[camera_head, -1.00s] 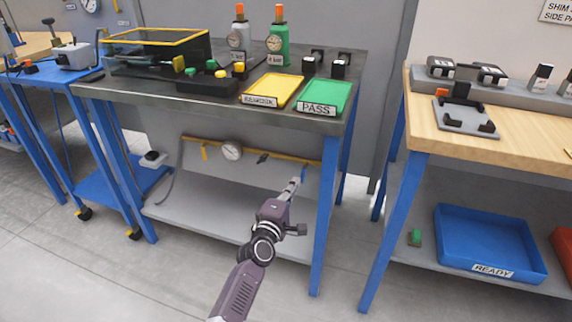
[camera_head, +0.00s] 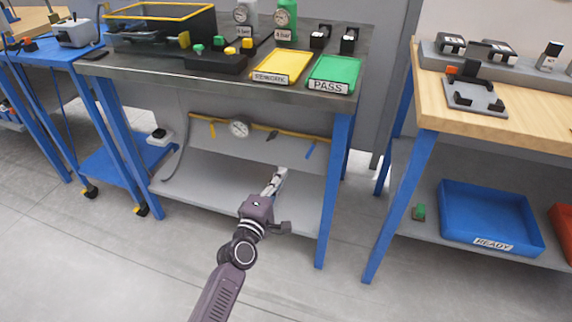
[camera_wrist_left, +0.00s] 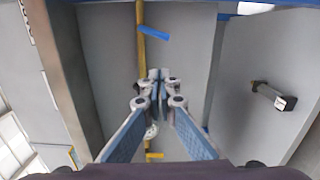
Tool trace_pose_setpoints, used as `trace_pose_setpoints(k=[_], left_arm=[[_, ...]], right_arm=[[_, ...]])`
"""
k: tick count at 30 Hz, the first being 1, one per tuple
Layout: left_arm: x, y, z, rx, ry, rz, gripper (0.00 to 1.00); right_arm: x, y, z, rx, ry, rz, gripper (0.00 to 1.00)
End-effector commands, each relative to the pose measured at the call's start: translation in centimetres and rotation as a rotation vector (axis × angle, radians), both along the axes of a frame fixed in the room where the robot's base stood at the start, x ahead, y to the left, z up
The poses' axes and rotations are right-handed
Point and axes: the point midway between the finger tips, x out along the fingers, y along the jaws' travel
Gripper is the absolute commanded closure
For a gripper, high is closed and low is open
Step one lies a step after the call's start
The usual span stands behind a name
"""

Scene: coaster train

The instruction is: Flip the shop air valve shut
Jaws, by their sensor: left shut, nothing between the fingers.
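A yellow pipe (camera_head: 290,134) runs along the grey panel under the dark bench. It carries a round gauge (camera_head: 239,128), a yellow lever (camera_head: 212,130) at left, a small dark fitting (camera_head: 271,136) and a blue lever (camera_head: 310,150) at right. The blue lever slants across the pipe's line. I cannot read which one is labelled shop air. My left gripper (camera_head: 280,173) is shut and empty, below and in front of the pipe, apart from the blue lever. In the left wrist view the closed fingertips (camera_wrist_left: 157,75) stand in front of the pipe, with the blue lever (camera_wrist_left: 154,34) above them. My right gripper is not in view.
The bench top (camera_head: 150,74) overhangs the pipe, with a yellow tray (camera_head: 282,66) and a green tray (camera_head: 335,72) on it. A grey lower shelf (camera_head: 220,180) lies beneath. A blue leg (camera_head: 336,190) stands right of the pipe. The floor in front is clear.

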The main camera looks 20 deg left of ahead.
Motion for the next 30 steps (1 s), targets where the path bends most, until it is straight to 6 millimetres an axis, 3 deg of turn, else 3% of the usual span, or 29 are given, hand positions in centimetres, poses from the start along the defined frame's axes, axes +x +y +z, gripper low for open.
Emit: trace_pose_setpoints(k=[6, 23, 26, 30], left_arm=[[-1.8, 0.1, 0.0, -0.001, 0.001, -0.001, 1.00], [-1.9, 0.0, -0.1, 0.004, 0.002, -0.004, 1.00], [-2.7, -0.9, -0.4, 0.059, 0.021, -0.041, 1.00], [-5.9, -3.9, -2.3, 0.288, 0.100, -0.189, 1.00]], right_arm=[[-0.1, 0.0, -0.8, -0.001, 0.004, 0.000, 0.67], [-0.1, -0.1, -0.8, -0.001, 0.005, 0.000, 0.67], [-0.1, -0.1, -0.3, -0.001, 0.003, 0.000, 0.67], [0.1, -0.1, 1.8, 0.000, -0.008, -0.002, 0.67]])
